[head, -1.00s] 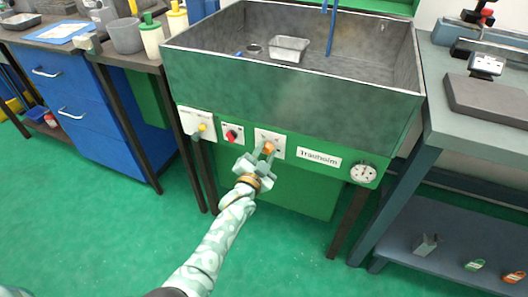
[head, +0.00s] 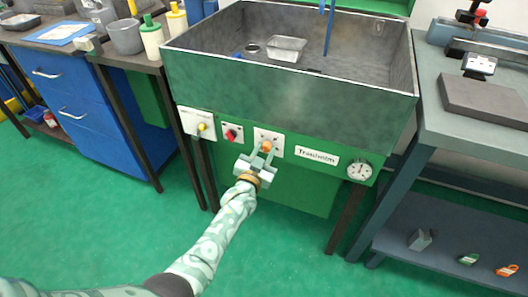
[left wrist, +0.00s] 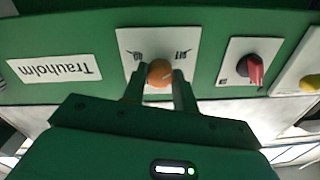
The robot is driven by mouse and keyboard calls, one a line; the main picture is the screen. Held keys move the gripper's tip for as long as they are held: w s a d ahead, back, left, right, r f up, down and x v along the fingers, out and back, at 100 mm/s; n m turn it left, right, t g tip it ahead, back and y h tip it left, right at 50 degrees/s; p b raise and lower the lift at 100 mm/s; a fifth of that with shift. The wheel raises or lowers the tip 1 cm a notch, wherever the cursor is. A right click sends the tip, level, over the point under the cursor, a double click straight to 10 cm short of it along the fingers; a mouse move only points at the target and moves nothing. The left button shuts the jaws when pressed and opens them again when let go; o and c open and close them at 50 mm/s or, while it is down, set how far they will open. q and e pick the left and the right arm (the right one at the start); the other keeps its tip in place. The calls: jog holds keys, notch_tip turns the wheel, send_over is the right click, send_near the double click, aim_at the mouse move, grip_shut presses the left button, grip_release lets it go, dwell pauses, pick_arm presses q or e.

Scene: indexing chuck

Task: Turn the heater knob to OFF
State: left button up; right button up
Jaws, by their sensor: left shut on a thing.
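An orange round knob (head: 267,146) sits on a white plate (head: 275,137) on the front panel of the green tank. My left gripper (head: 264,150) is shut on this knob, one finger on each side. In the left wrist view the orange knob (left wrist: 160,73) shows between the two dark fingers, with small dark marks on the plate to its left and right. I cannot read these marks or tell a pointer on the knob. My right gripper is not in view.
A red switch (head: 231,134) and a yellow knob (head: 202,128) sit left of the orange knob. The Trauholm label (head: 317,157) and a round gauge (head: 359,170) are to its right. A grey bench (head: 455,125) stands at the right. The green floor in front is clear.

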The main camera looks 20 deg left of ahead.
pick_arm(q)
jog(key=shift+f, duration=0.2)
jog(key=o, duration=1)
jog(key=shift+c, duration=0.2)
jog(key=shift+r, duration=0.1)
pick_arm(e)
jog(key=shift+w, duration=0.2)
pick_arm(q)
jog(key=shift+s, duration=0.25)
jog(key=s+p, duration=0.6)
jog(key=s, duration=1)
jog(key=shift+p, duration=0.35)
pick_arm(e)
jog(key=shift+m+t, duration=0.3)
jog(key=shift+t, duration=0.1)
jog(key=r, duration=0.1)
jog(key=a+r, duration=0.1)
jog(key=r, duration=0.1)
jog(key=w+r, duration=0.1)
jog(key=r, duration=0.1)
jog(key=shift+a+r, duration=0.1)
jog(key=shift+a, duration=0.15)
